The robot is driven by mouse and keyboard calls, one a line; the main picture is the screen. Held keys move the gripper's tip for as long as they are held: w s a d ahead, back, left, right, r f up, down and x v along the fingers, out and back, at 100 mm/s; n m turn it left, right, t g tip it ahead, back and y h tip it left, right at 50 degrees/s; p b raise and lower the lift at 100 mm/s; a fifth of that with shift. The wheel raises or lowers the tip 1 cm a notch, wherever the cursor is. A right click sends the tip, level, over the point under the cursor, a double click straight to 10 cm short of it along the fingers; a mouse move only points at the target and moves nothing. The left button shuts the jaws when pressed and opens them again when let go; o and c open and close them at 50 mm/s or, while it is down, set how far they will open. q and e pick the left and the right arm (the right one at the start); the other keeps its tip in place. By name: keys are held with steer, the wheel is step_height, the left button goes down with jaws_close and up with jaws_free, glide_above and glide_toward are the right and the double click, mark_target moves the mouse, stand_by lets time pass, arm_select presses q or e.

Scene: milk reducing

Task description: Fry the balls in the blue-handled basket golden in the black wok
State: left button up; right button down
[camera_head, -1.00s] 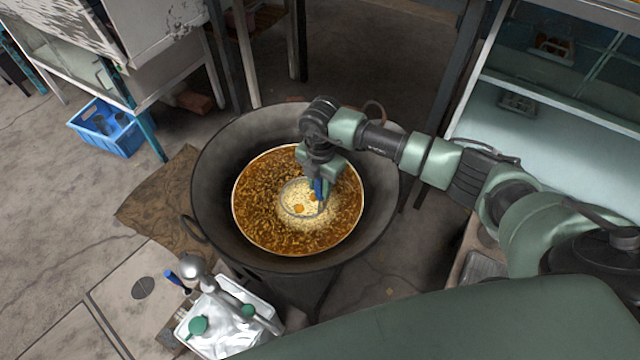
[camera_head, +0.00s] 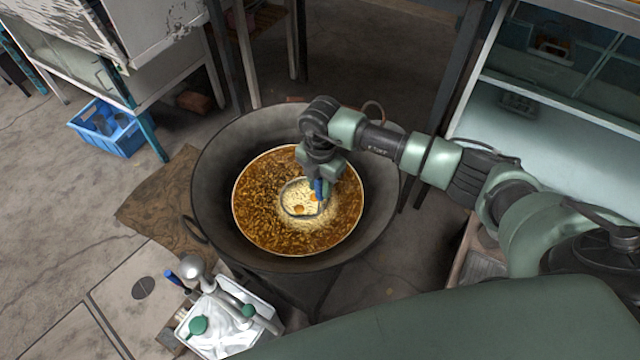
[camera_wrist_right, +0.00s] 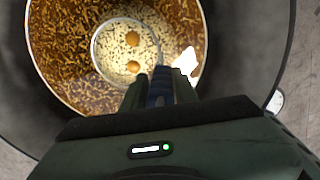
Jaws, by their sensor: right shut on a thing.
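The black wok (camera_head: 222,215) stands in the middle of the head view, with bubbling brown oil (camera_head: 262,200) in it. The round wire basket (camera_head: 284,205) sits in the oil in a patch of pale foam. Two golden-orange balls show in it, one ball (camera_head: 299,209) near the middle and one close to the gripper. Both also show in the right wrist view, an upper ball (camera_wrist_right: 133,38) and a lower ball (camera_wrist_right: 133,67). My right gripper (camera_head: 318,188) is shut on the blue handle (camera_wrist_right: 160,88), above the oil. My left gripper is out of view.
A white bin (camera_head: 240,338) with green-topped items and a metal tool with a blue handle stands below left of the wok. A blue crate (camera_head: 122,140) is on the floor at left. A pale shelf unit (camera_head: 560,160) stands at right. A brown mat (camera_head: 150,215) lies left of the wok.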

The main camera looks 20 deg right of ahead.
step_height(320, 180, up, 13)
steer(key=p, duration=0.9)
steer(key=shift+f+p, duration=0.15)
steer(key=shift+p, duration=0.25)
step_height(320, 180, up, 6)
steer(key=p, duration=0.4)
steer(key=shift+p, duration=0.35)
stand_by(0.8)
step_height(320, 180, up, 4)
steer(key=p, duration=0.3)
stand_by(0.4)
